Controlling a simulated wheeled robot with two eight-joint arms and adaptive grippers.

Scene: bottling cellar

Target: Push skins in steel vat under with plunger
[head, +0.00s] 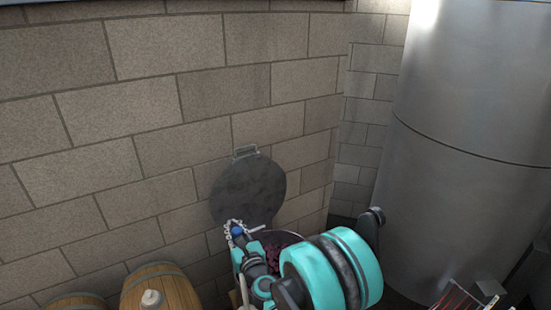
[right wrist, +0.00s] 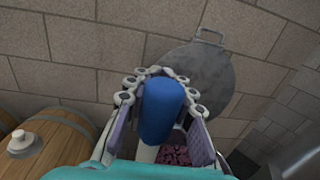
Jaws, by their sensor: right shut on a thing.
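My right gripper (head: 238,231) is in the lower middle of the head view, and its fingers (right wrist: 160,82) curl round a blue grip in the right wrist view. The blue grip with a pale shaft below it is the plunger (right wrist: 161,112); its blue top also shows in the head view (head: 237,231). The gripper is shut on it. Dark purple skins (right wrist: 175,154) show below and behind the gripper, inside the vat, whose rim (head: 287,235) is mostly hidden by my arm. The plunger's lower end is hidden. My left gripper is not in view.
A round grey lid (head: 248,190) with a handle is at the block wall behind the vat. Wooden barrels (head: 160,287) stand at lower left, one with a pale bung (right wrist: 21,142). A large steel tank (head: 470,150) stands at the right.

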